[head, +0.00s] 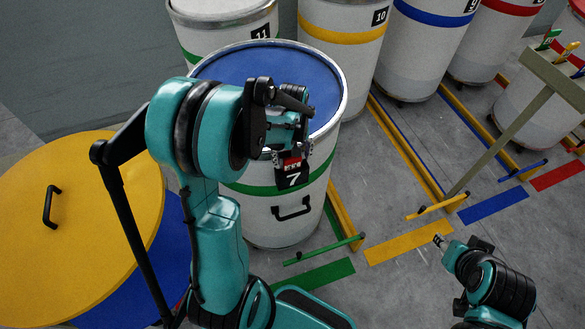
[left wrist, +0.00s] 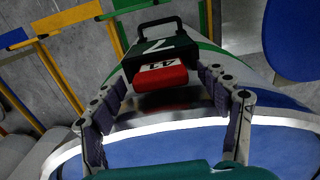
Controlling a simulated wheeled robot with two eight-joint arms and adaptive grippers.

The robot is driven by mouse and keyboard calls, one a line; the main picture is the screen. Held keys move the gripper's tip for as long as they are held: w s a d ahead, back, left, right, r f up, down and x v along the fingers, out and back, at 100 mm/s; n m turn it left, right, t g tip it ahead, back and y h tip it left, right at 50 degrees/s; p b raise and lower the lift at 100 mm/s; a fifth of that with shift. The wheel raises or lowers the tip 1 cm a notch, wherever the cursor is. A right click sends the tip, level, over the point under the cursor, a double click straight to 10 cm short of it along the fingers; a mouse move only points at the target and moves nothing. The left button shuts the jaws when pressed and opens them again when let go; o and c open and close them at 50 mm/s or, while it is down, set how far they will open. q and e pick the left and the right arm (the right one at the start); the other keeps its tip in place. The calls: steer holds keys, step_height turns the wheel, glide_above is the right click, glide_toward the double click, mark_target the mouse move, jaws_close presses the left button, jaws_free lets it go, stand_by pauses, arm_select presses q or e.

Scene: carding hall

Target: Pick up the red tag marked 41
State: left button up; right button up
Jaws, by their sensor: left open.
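The red tag (head: 291,163) sits at the top of a black plate (head: 293,180) marked 7, on the front rim of a white drum (head: 258,198) with a green band. In the left wrist view the red tag (left wrist: 160,77) shows its 41 upside down. My left gripper (head: 288,142) is over the drum's front rim, just above the tag. In the left wrist view its fingers (left wrist: 166,92) are apart, one on each side of the tag, with nothing held. My right gripper (head: 441,241) is low at the lower right, far from the tag; its jaws are too small to read.
The drum's blue top (head: 275,68) lies behind and under my left gripper. A black handle (head: 291,209) sticks out below the plate. More drums, one marked 11 (head: 225,30), stand behind. A yellow disc (head: 75,215) is at left. A stand with coloured tags (head: 550,75) is at right.

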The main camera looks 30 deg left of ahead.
arm_select(q)
steer(key=c, duration=1.2)
steer(key=shift+s, duration=0.1)
steer(key=shift+c, duration=0.2)
steer(key=shift+r, duration=0.1)
